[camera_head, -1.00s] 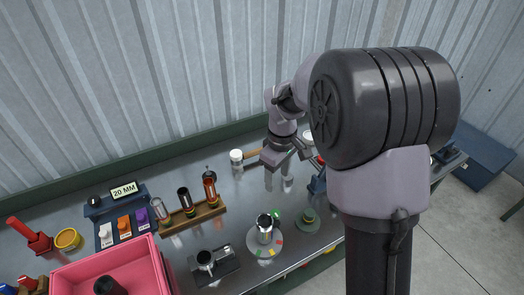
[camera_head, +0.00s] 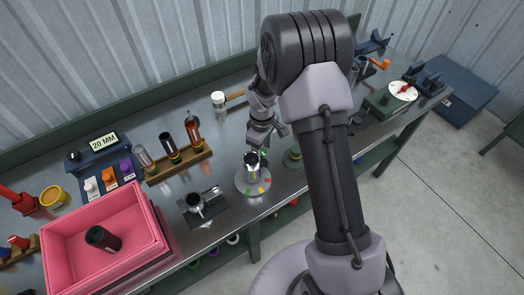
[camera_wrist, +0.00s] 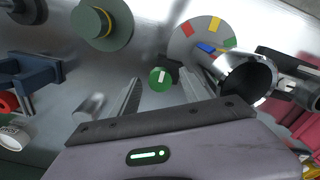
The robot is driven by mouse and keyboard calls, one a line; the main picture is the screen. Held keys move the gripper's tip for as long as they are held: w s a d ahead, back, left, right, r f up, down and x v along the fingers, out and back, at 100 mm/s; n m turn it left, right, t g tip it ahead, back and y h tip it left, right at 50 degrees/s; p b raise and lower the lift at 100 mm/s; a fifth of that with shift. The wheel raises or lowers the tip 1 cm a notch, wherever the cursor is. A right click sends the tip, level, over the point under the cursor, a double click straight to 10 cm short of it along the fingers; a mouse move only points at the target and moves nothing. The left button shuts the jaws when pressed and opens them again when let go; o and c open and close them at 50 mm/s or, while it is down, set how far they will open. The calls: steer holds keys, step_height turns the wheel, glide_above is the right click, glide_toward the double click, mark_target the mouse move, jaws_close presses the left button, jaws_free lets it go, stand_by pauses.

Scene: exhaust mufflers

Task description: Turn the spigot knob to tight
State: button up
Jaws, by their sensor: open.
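The spigot knob is a small green disc with a white bar (camera_wrist: 161,79). In the wrist view it lies between and just beyond the open fingers, with nothing gripped; whether they touch it I cannot tell. In the head view the green knob (camera_head: 264,153) shows at the right side of a shiny metal cylinder (camera_head: 252,170). The cylinder's open mouth shows in the wrist view (camera_wrist: 256,80). It stands on a grey round plate with red, yellow, green and blue marks (camera_head: 243,186). My gripper (camera_head: 268,143) is close above the knob, its fingertips partly hidden.
A green round base (camera_wrist: 102,25) stands beside the plate. A metal cup on a stand (camera_head: 196,203) is to its left. A pink bin (camera_head: 150,205) and a wooden rack of tubes (camera_head: 180,163) are farther left. A dial fixture (camera_head: 402,91) is at right.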

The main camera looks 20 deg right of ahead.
steer(key=shift+f, duration=0.25)
steer(key=shift+c, duration=0.2)
jaws_close()
